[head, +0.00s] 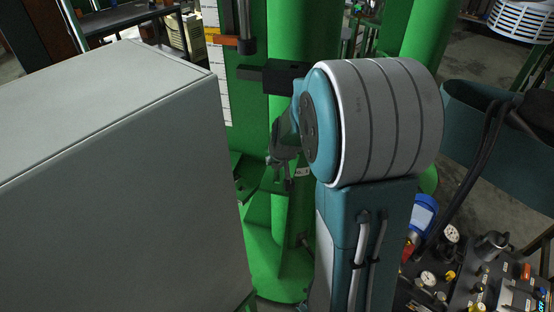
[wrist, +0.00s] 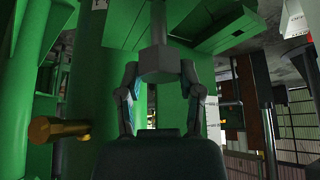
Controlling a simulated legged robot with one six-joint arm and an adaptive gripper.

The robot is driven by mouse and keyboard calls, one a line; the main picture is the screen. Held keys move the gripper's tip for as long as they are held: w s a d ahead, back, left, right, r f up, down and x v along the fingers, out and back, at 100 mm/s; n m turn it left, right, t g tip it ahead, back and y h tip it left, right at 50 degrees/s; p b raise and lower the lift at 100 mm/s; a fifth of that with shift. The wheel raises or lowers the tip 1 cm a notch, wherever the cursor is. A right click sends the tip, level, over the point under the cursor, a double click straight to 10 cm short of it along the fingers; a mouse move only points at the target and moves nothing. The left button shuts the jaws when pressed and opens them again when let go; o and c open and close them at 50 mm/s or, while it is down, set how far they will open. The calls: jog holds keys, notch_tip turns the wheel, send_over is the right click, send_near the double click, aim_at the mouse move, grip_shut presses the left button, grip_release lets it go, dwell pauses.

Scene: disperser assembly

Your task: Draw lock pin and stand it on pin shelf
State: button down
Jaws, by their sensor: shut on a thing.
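My gripper (head: 281,172) hangs beside the green column in the head view, small and partly shadowed. In the wrist view my gripper (wrist: 160,72) has its two fingers on either side of a grey faceted head with a thin shaft, which looks like the lock pin (wrist: 159,61). It is shut on that head. The shaft runs up out of the picture between green faces, and its far end is hidden. I cannot make out the pin clearly in the head view. A green ledge (wrist: 210,35) lies beyond the pin; I cannot tell whether it is the pin shelf.
A brass-coloured peg (wrist: 60,129) sticks out at the left of the wrist view. A large grey cabinet (head: 110,170) fills the left of the head view. The green column (head: 300,40) stands behind my arm. A gauge panel (head: 455,275) is at lower right.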

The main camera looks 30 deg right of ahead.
aim_at(278, 175)
jog(key=shift+f, duration=3.25)
jog(key=shift+c, duration=0.8)
grip_release()
jog(key=v, duration=1.2)
jog(key=shift+f, duration=0.1)
jog(key=shift+a, duration=0.15)
jog(key=s+a+r+n, duration=0.1)
jog(key=s+a+r, duration=0.4)
jog(key=s+a, duration=0.2)
jog(key=s+a+r+n+y, duration=0.1)
jog(key=s+a+r+n, duration=0.1)
jog(key=s+a+r, duration=0.4)
jog(key=s+a, duration=0.2)
jog(key=s, duration=0.1)
jog(key=shift+s+r+y, duration=0.15)
jog(key=shift+s+y, duration=0.15)
